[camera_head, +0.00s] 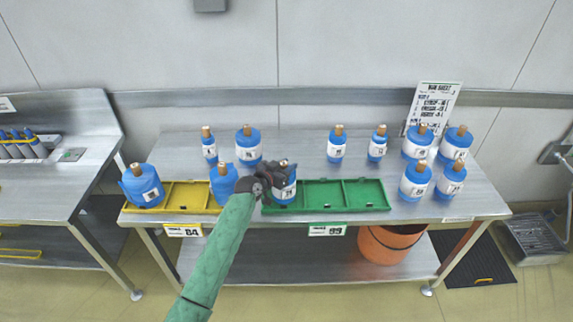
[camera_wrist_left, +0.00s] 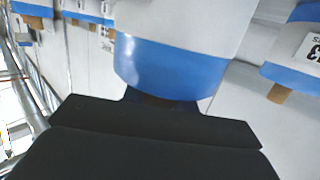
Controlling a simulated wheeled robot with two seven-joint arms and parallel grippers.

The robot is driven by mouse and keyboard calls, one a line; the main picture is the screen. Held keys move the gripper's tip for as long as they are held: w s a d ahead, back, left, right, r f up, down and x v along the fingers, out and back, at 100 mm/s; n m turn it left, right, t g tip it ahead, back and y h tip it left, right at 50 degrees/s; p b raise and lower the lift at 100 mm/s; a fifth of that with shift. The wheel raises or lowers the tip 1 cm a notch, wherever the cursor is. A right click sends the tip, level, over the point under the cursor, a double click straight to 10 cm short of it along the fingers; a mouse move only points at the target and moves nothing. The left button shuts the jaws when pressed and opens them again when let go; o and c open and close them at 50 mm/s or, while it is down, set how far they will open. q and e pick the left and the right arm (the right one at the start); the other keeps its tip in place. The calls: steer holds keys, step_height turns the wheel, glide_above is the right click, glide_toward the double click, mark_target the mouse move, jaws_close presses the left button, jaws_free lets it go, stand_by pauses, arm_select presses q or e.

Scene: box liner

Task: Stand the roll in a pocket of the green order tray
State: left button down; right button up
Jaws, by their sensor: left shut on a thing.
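A blue roll with a white label (camera_head: 284,194) is held by my left gripper (camera_head: 277,178) at the left end of the green order tray (camera_head: 352,206). It stands upright over or in the leftmost pocket; I cannot tell whether it touches the floor of the tray. The gripper is shut on it, and the gripper hides its upper left side. In the left wrist view the roll (camera_wrist_left: 175,65) fills the upper middle, directly beyond the dark gripper body. The other pockets of the green tray are empty. My right gripper is not in view.
A yellow tray (camera_head: 180,197) beside it holds two blue rolls (camera_head: 142,186) at its ends, the right one partly behind my arm. Several more rolls stand along the back and right of the steel table (camera_head: 300,160). A sign (camera_head: 433,104) leans at the back. An orange bucket (camera_head: 385,246) is below.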

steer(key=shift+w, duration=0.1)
arm_select(q)
steer(key=c, duration=1.1)
jaws_free()
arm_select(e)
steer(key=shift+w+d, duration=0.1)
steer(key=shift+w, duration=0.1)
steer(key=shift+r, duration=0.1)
